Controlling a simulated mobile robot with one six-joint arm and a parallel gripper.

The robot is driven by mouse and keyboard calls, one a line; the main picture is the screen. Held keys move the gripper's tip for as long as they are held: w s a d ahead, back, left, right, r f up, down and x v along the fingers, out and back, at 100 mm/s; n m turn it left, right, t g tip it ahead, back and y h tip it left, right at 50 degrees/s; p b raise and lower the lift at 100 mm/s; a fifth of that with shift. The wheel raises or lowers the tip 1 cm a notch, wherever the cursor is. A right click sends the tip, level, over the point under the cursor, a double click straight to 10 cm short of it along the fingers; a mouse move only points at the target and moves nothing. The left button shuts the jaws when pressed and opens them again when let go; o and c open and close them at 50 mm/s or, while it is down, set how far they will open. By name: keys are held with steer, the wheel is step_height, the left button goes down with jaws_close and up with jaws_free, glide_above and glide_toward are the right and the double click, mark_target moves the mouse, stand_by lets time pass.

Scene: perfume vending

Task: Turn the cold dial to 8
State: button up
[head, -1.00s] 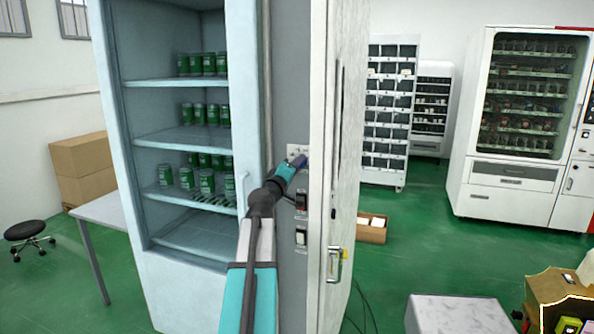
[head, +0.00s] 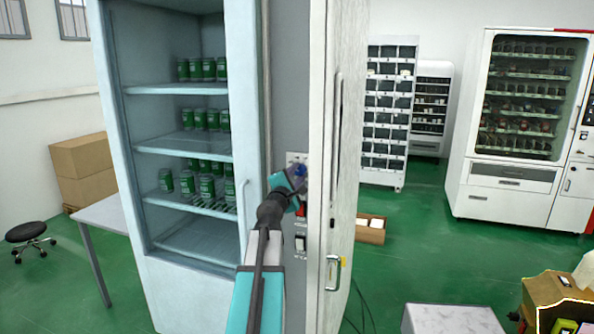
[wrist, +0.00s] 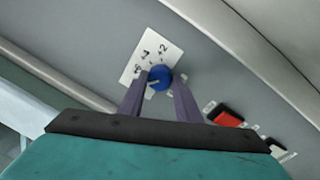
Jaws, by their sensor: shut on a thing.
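The cold dial (wrist: 159,79) is a small round blue knob with a pale pointer line, on a white scale plate (wrist: 146,56) fixed to the grey panel. The plate shows marks such as +2, +4 and +6; the rest is hidden by the knob and fingers. My gripper (wrist: 159,86) is shut on the dial, a purple-grey finger on each side of it. In the head view my gripper (head: 300,172) reaches the panel beside the fridge, and it mostly hides the dial there. The pointer's exact reading cannot be told.
A red switch (wrist: 226,117) sits close beside the right finger, with a dark switch (wrist: 277,145) farther on. The open white door (head: 338,130) stands just right of my gripper. The glass-fronted cabinet (head: 180,230) with green cans is to the left.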

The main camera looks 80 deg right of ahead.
steer(key=shift+a+f+n+p, duration=0.15)
steer(key=shift+n+p, duration=0.4)
steer(key=shift+n, duration=0.35)
steer(key=shift+s, duration=0.1)
steer(key=o, duration=1)
steer(key=shift+o, duration=0.3)
steer(key=w+a+b, duration=0.1)
steer(key=a+b, duration=0.2)
steer(key=a, duration=0.5)
steer(key=shift+w+a+f, duration=0.15)
steer(key=shift+a+f, duration=0.1)
steer(key=shift+f, duration=0.2)
